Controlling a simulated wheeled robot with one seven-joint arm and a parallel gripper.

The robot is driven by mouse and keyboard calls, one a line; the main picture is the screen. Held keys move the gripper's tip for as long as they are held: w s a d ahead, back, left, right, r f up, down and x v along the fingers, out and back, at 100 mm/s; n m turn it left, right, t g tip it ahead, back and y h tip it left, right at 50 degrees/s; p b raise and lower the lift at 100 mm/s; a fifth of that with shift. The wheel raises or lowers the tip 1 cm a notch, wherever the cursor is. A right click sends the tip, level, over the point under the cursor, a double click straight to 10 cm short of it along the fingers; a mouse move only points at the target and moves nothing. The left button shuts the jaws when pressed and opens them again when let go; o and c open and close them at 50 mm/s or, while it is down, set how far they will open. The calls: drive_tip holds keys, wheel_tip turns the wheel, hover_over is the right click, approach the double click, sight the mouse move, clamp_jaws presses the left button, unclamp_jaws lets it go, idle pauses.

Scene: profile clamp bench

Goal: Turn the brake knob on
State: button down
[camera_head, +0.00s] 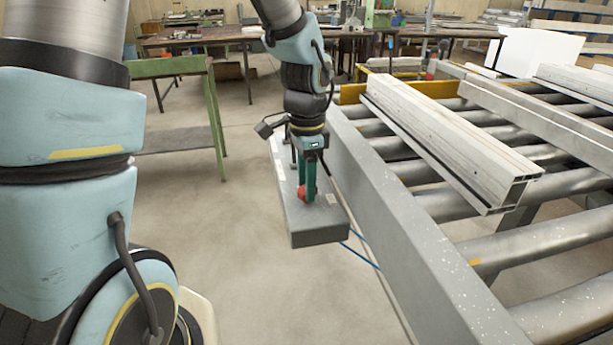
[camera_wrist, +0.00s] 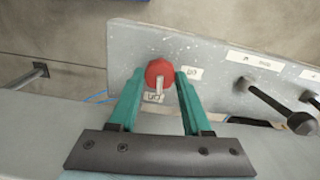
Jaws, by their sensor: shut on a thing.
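The brake knob (camera_wrist: 159,72) is red with a pale pointer bar, and sits near the end of a grey control panel (camera_wrist: 125,45). In the wrist view the pointer aims toward a small label just below the knob; another label lies to its right. The labels are too small to read surely. My gripper (camera_wrist: 160,84) has its two green fingers on either side of the knob, shut on it. In the head view my gripper (camera_head: 306,190) reaches down from above onto the red knob (camera_head: 304,196) on the panel (camera_head: 318,222); the fingers partly hide it.
Two dark levers (camera_wrist: 268,102) stand on the panel to the right in the wrist view. A roller conveyor (camera_head: 415,235) with aluminium profiles (camera_head: 440,140) lies right of the panel. A green-framed bench (camera_head: 215,110) stands left; open floor (camera_head: 240,270) lies in front.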

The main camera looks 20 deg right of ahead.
drive_tip(key=shift+m, duration=0.6)
drive_tip(key=shift+p, duration=0.3)
drive_tip(key=shift+c, duration=1.7)
unclamp_jaws()
wheel_tip(320, 180, up, 11)
drive_tip(key=b, duration=0.1)
drive_tip(key=shift+a+f, duration=0.1)
drive_tip(key=shift+f, duration=0.05)
drive_tip(key=a+f+n, duration=0.3)
drive_tip(key=a+n, duration=0.6)
drive_tip(key=a, duration=0.3)
drive_tip(key=w+a+f+n+t, duration=0.1)
drive_tip(key=a+f+n, duration=0.3)
drive_tip(key=a+n, duration=0.5)
drive_tip(key=a, duration=0.4)
drive_tip(key=shift+w+t, duration=0.15)
drive_tip(key=shift+t, duration=0.15)
